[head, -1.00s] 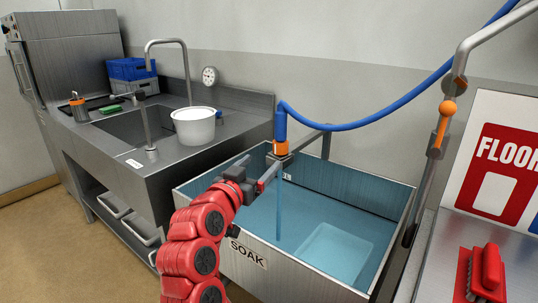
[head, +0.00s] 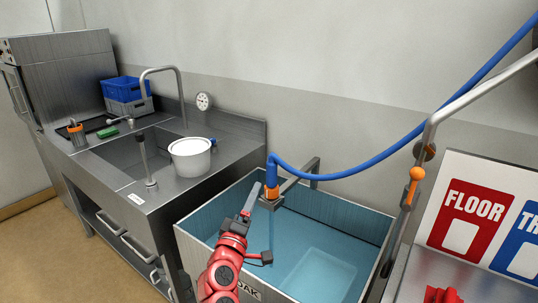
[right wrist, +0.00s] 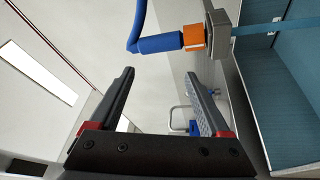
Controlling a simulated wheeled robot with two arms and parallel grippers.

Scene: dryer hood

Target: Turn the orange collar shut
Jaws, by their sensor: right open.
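The orange collar (head: 271,192) sits at the lower end of the blue hose, in a grey bracket above the soak tank. In the right wrist view the collar (right wrist: 194,38) is beyond the fingertips, up and to the right, touched by neither finger. A thin bluish stream (right wrist: 262,27) runs from the bracket's far side. My right gripper (head: 261,227) is open and empty, just left of and below the collar in the head view. In the right wrist view its two fingers (right wrist: 160,75) stand wide apart. My left gripper is not in view.
The soak tank (head: 381,236) holds bluish water. The blue hose (head: 350,172) arcs up to the right. A grey pipe with an orange handle (head: 415,182) stands at the right. A sink counter with a white pot (head: 190,160) is on the left.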

